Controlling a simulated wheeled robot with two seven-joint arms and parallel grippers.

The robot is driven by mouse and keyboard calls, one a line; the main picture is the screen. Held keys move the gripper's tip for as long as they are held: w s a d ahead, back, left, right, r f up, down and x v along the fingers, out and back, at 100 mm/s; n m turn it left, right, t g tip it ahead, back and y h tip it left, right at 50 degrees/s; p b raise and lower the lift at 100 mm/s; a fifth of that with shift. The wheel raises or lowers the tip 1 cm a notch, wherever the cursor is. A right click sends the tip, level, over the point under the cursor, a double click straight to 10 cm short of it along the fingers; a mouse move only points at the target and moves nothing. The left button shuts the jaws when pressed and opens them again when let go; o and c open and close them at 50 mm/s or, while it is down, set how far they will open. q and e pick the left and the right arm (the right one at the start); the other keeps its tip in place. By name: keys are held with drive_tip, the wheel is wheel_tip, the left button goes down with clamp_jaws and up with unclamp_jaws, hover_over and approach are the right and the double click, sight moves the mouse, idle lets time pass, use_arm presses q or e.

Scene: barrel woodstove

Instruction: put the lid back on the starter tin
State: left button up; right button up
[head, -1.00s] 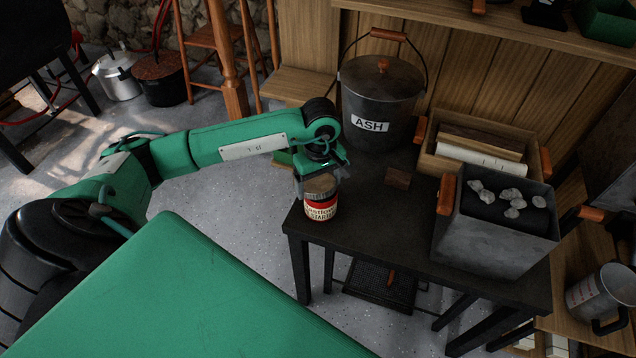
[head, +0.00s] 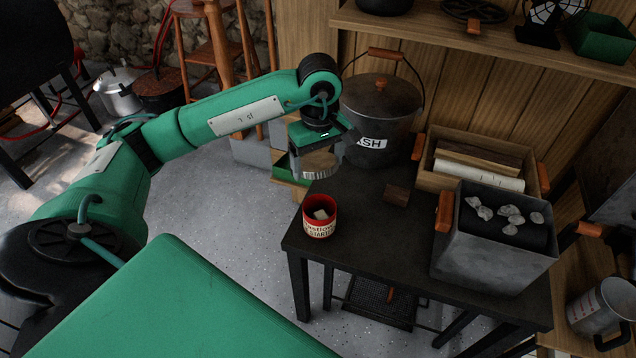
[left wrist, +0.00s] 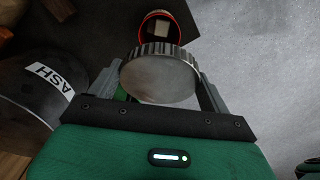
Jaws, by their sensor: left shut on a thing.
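The starter tin (head: 319,222) is red with a cream label and stands upright and open near the front left corner of the dark table. Pale pieces show inside it. My left gripper (head: 318,168) is shut on the round metal lid (head: 320,164), above and behind the tin and apart from it. In the left wrist view the ridged lid (left wrist: 160,77) sits between the two fingers, and the tin's red rim (left wrist: 158,17) shows beyond it, partly hidden by the lid. My right gripper is not in view.
The dark table (head: 365,244) also holds an ash bucket (head: 383,105) at the back, a small wooden block (head: 397,193), a wooden crate (head: 432,172) and a metal bin of grey lumps (head: 488,258). The table between tin and bin is clear.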

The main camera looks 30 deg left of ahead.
sight(319, 162)
use_arm(q)
wheel_tip(319, 162, up, 7)
drive_tip(key=shift+d+f, duration=0.1)
idle(0.5)
drive_tip(key=w+d+f+m, duration=0.4)
drive_tip(key=d+f+m, duration=0.5)
drive_tip(key=m, duration=0.3)
drive_tip(key=shift+w+d+f, duration=0.25)
drive_tip(key=shift+f, duration=0.15)
